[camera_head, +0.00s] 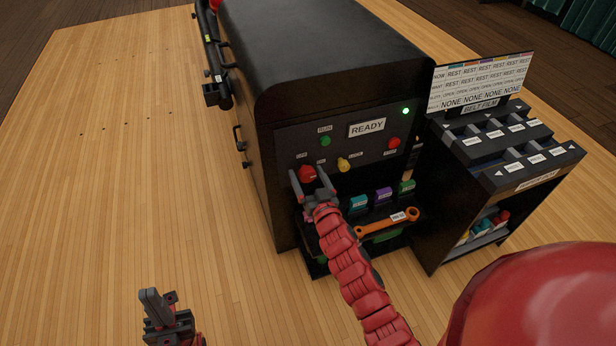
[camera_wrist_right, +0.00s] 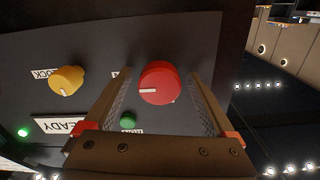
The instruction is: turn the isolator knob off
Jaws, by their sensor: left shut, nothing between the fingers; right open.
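The red isolator knob (camera_head: 307,174) is at the lower left of the machine's dark front panel. In the right wrist view the knob (camera_wrist_right: 161,83) shows a white pointer line and sits between the fingers of my right gripper. My right gripper (camera_head: 311,182) is open, with one finger on each side of the knob; I see gaps between the fingers and the knob. My left gripper (camera_head: 150,298) is shut and empty, low over the wooden floor at the bottom left, away from the machine.
The panel also has a yellow knob (camera_head: 343,164), a green button (camera_head: 325,141), a red button (camera_head: 394,142), a READY sign (camera_head: 367,127) and a lit green lamp (camera_head: 406,111). Below, a shelf holds an orange wrench (camera_head: 385,223). A dark cabinet (camera_head: 444,222) stands at right.

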